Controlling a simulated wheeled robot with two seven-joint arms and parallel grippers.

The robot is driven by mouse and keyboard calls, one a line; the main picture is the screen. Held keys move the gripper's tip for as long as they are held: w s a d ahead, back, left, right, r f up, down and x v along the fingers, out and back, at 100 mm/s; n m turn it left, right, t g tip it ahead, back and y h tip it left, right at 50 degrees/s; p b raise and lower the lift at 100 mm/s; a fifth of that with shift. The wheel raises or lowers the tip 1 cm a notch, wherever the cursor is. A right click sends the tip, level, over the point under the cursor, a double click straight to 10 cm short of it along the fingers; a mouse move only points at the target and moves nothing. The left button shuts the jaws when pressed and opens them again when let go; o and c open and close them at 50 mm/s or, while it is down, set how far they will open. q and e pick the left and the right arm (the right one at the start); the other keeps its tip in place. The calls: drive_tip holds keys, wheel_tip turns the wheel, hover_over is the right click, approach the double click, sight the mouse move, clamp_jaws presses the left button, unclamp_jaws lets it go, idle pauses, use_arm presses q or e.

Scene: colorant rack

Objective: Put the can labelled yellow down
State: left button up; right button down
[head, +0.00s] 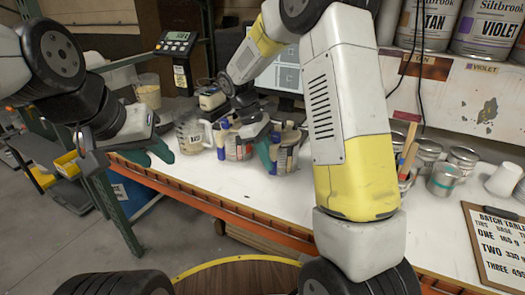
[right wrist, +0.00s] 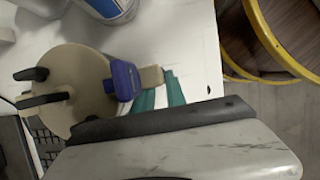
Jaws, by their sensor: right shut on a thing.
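In the right wrist view, this can's beige lid (right wrist: 78,88) has black knobs and a purple clip (right wrist: 126,80). The green fingertips (right wrist: 160,90) close at the tab. I cannot read the can's label or colour name, nor tell whether its base touches the table. My left gripper (head: 153,152) is open and empty, left of the cans.
A clear jug (head: 190,135) stands left of the held can. The white tabletop (head: 240,188) is clear in front, ending at an orange edge. A scale display (head: 177,42) and monitor are behind. Metal tins (head: 443,178) and a batch table clipboard (head: 495,240) are at right.

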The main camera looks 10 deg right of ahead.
drive_tip(key=shift+f, duration=0.1)
drive_tip(key=c, duration=1.4)
unclamp_jaws()
drive_tip(key=shift+f, duration=0.1)
drive_tip(key=shift+o, duration=0.2)
drive_tip(key=v, duration=1.2)
drive_tip(key=s+d+r+m+t+y, duration=0.3)
drive_tip(key=s+d+r+m, duration=0.25)
drive_tip(key=s, duration=0.35)
drive_tip(key=s+d+m+t+y, duration=0.2)
drive_tip(key=s+m+t, duration=0.3)
drive_tip(key=s, duration=0.7)
drive_tip(key=shift+s+m+y, duration=0.2)
drive_tip(key=shift+m+y, duration=0.25)
drive_tip(key=shift+y, duration=0.15)
drive_tip(key=shift+d+r, duration=0.1)
drive_tip(key=shift+d, duration=0.05)
